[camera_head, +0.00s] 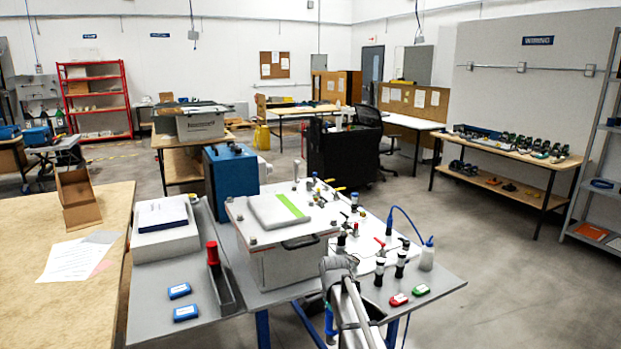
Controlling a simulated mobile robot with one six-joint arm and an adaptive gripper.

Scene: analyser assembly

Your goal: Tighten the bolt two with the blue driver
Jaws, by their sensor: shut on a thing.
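The analyser is a white-grey box with a flat lid (256,221) on the grey bench in the middle of the view. Small bolt heads sit around the lid's edge, one at the near left corner (253,241). I cannot tell which is bolt two. My gripper (339,263) is by the analyser's near right side, at the end of my grey arm. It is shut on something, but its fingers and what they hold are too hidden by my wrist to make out. I cannot pick out the blue driver. A red-handled driver (213,253) stands in a grey holder (222,288) left of the analyser.
Valves and black-capped fittings (380,270) crowd the right side, with a squeeze bottle (427,256). Two blue boxes (180,291) lie at front left. A wooden table (100,225) stands at left.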

